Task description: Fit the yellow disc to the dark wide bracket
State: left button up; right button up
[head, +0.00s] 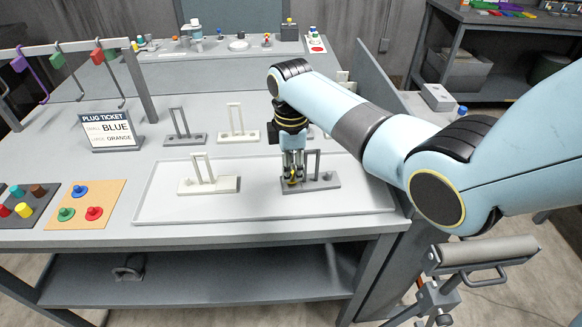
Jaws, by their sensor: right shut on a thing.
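The dark wide bracket (326,184) stands on the pale tray at the front right. It has a flat dark base, an upright frame and a small knob. My right gripper (292,179) points down over the left end of its base, left of the frame. It is shut on the yellow disc (291,183), of which only a small bit shows between the fingertips. The disc is low, close to the base; I cannot tell whether it touches it. My left gripper is not in view.
A white bracket (207,187) shares the tray (255,211). Behind stand a dark bracket (185,139) and a white one (237,136); my arm partly hides others. A plug ticket sign (112,132) and plug boards (85,204) are at left. The tray's front middle is clear.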

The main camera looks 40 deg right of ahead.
jog(key=shift+f, duration=0.2)
jog(key=shift+f, duration=0.4)
dwell(0.3)
jog(key=o, duration=0.8)
jog(key=shift+o, duration=0.2)
notch_tip(320, 180, up, 12)
